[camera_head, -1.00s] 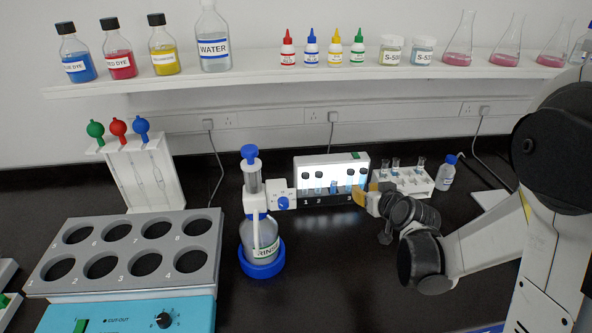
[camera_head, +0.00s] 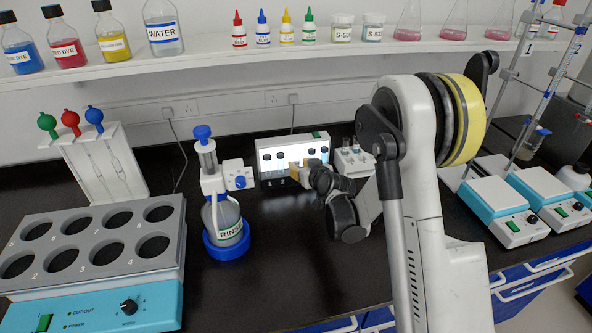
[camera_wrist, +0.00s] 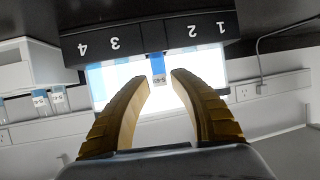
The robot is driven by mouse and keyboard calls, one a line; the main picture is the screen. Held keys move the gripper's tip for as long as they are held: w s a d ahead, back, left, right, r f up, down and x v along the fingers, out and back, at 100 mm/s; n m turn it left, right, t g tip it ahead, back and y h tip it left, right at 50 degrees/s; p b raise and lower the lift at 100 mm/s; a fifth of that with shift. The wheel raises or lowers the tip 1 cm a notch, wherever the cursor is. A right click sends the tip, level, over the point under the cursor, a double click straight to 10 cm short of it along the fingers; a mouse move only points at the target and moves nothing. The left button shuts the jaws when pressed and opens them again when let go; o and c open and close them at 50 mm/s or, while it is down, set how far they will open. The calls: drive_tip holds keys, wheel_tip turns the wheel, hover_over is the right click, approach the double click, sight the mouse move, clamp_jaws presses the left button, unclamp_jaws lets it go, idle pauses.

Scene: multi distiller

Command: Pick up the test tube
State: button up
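A test tube (camera_wrist: 157,68) with blue liquid and a small label shows in the wrist view, which is upside down. It stands in the numbered, lit station (camera_wrist: 115,46), between the marks 3 and 2. My gripper (camera_wrist: 160,77) is open, with its two tan fingers on either side of the tube in the picture and nothing held. How far the tube is from the fingertips is hard to tell. In the head view, my gripper (camera_head: 299,172) is in front of the station (camera_head: 268,160) and hides part of its slots.
A white rack with tubes (camera_head: 352,162) stands right of the station. Stirrer plates (camera_head: 503,210) are at right. The bench front near the middle is clear.

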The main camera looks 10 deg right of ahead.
drive_tip(key=shift+x, duration=1.2)
drive_tip(key=shift+s, duration=0.1)
clamp_jaws()
